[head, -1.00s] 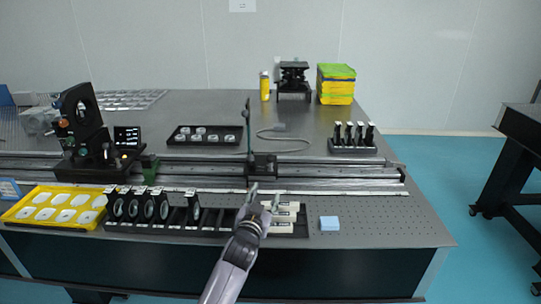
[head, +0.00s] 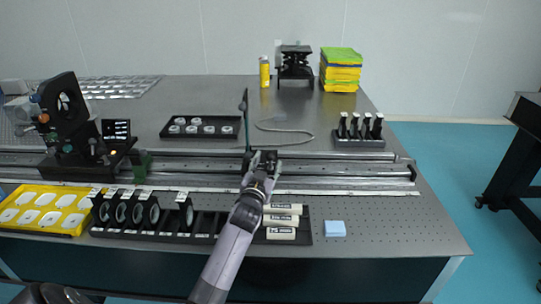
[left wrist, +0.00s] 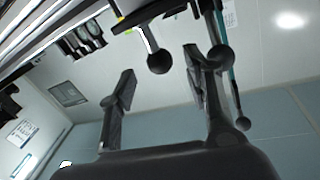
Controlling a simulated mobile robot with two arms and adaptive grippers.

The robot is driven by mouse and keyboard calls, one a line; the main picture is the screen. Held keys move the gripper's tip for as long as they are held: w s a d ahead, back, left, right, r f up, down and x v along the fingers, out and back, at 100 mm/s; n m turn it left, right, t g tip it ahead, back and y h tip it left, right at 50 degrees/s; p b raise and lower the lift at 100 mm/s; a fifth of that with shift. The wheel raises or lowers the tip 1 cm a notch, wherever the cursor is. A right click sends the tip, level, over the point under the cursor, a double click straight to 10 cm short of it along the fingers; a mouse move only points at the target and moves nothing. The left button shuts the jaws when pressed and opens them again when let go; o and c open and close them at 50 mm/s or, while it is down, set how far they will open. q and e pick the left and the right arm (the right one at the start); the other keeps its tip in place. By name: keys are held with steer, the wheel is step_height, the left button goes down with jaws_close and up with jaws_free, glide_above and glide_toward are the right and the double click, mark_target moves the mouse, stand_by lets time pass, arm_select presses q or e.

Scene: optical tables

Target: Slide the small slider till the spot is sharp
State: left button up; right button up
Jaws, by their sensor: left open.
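The small slider (head: 266,154) is a dark carriage on the long rail, right of a thin upright plate (head: 244,118). My left gripper (head: 262,168) is open at the slider's front; its fingers overlap the carriage in the head view. In the left wrist view a black ball knob (left wrist: 159,60) shows between the two spread fingertips; contact cannot be told. A second ball (left wrist: 221,60) is by the right finger. A small dark screen (head: 116,129) with pale marks stands by the black optical mount at left; the spot is too small to judge.
The rail (head: 340,172) is clear right of the slider. In front stand a black lens rack (head: 160,228), white labelled blocks (head: 282,220) and a blue block (head: 335,228). A yellow tray (head: 42,228) lies left. A tray of round parts (head: 200,138) and a cable lie behind.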

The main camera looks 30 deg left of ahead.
mark_target(269, 159)
arm_select(q)
steer(key=shift+x, duration=2.4)
steer(key=shift+f, duration=0.1)
steer(key=shift+c, duration=0.5)
jaws_close()
